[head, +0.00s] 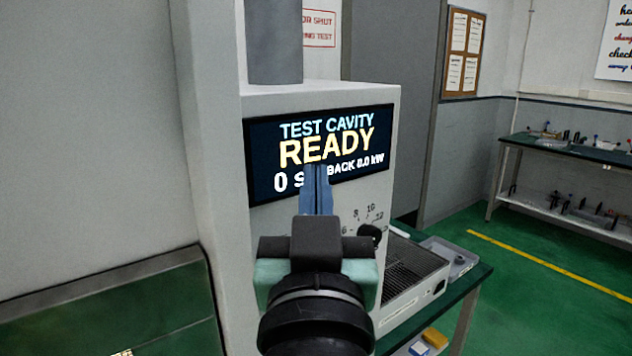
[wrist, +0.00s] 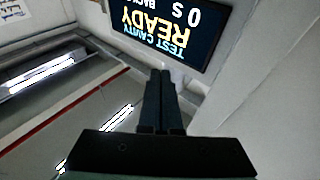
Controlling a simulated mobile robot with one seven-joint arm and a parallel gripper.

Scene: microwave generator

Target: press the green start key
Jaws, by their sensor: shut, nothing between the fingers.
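The generator (head: 350,97) is a pale grey cabinet with a dark display (head: 345,182) reading "TEST CAVITY READY", a 0 and "BACK 8.0 kW". My gripper (head: 316,170) is shut and empty, its fingers pointing up in front of the lower part of the display. In the wrist view the fingers of my gripper (wrist: 160,76) lie together, and the display (wrist: 212,48) appears upside down beyond them. I see no green start key in either view. My gripper and wrist hide part of the front panel below the display. I cannot tell whether the fingertips touch the panel.
A black knob (head: 370,236) with a number scale sits right of my gripper. A grilled metal unit (head: 412,272) and a grey tray (head: 455,257) stand on the green bench at right. A grey column (head: 205,130) stands close at left. Green floor (head: 540,240) is open at right.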

